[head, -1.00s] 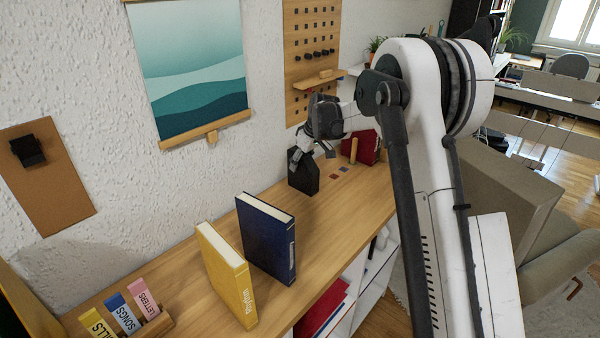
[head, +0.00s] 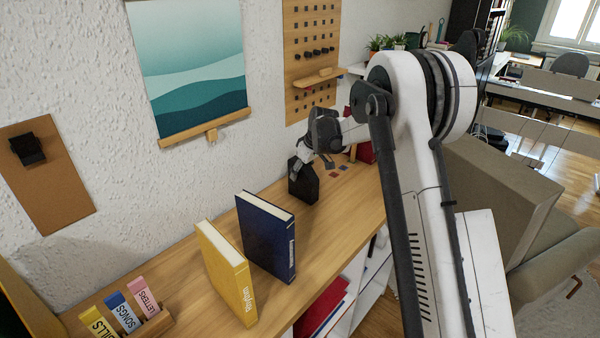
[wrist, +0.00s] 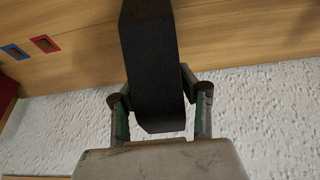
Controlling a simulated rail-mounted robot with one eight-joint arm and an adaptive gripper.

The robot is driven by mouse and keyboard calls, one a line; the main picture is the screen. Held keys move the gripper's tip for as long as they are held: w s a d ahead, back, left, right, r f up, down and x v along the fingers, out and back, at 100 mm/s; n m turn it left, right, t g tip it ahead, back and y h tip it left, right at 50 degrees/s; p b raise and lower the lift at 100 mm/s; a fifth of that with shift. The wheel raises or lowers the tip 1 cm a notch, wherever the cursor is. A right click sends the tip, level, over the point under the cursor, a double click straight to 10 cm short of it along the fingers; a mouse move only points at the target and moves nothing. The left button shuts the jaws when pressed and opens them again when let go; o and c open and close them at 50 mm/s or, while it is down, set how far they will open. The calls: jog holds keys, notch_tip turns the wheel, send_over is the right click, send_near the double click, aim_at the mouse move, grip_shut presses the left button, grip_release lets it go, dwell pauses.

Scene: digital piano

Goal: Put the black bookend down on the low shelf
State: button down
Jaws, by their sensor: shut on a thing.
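The black bookend (head: 303,184) is a dark block with a slanted top, upright at the far part of the low shelf's wooden top (head: 345,203), near the wall. My gripper (head: 306,162) is shut on its upper part from above. In the wrist view the bookend (wrist: 151,50) runs between the two fingers of my gripper (wrist: 160,95), one on each side. Whether its base touches the wood or hangs just above cannot be told.
A blue book (head: 265,238) and a yellow book (head: 225,272) stand nearer on the shelf. Labelled dividers (head: 125,313) are at the near end. Small coloured squares (head: 337,171) and a red object (head: 364,153) lie beyond the bookend. Bare wood lies between bookend and blue book.

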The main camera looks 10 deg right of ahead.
jog(key=c, duration=1.2)
grip_release()
jog(key=shift+o, duration=0.2)
